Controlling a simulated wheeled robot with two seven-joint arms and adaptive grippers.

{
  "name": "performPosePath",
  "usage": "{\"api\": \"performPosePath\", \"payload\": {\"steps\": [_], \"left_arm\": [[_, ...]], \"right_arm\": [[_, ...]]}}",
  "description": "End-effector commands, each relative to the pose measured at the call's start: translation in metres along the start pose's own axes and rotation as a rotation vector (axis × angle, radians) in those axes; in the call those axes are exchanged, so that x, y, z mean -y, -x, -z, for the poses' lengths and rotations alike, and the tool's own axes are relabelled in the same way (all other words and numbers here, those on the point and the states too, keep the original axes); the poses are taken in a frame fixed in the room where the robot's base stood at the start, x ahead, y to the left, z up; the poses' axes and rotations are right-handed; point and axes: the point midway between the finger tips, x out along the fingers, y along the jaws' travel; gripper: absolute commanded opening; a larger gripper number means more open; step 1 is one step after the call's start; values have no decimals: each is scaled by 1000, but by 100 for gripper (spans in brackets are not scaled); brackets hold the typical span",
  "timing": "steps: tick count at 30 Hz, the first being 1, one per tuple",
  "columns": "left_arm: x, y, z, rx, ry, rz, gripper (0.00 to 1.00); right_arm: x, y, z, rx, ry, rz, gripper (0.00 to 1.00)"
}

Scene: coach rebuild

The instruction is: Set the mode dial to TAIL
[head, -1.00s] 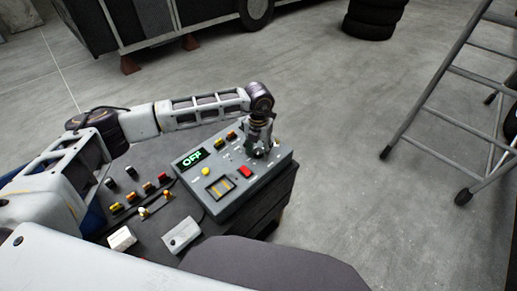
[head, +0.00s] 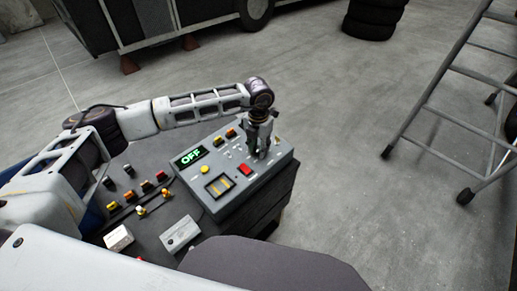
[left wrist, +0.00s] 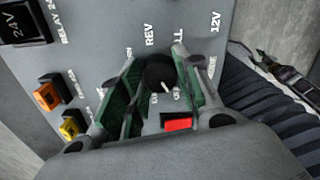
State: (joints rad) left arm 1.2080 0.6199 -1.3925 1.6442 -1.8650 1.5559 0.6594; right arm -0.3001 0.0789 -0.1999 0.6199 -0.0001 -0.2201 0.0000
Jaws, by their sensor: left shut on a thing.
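The grey control box (head: 222,205) stands on the dark bench, and its green display (head: 191,156) reads OFF. My left gripper (head: 259,153) reaches down onto the box's far right part and hides the dial in the head view. In the left wrist view, the round black mode dial (left wrist: 160,72) sits between the two green-padded fingers of the left gripper (left wrist: 157,78), which is shut on it. The dial's white mark points down and slightly right in that view. Labels REV and 12V are readable; others around the dial are partly covered. My right gripper is not in view.
The box also carries a red button (head: 245,169), a yellow button (head: 205,170) and a slotted panel (head: 219,186). A small grey box (head: 180,234) and several coloured connectors lie on the bench. A stepladder (head: 440,110) stands right, with open floor between.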

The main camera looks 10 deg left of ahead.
Motion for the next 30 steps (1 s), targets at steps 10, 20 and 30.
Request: {"api": "performPosePath", "payload": {"steps": [10, 20, 30], "left_arm": [[0, -2, -1, 4, -211, -1, 9], [-1, -2, -1, 5, -425, -2, 9], [0, -1, -1, 5, -623, -3, 9]], "right_arm": [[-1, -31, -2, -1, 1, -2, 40], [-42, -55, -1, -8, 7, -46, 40], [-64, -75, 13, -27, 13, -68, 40]]}}
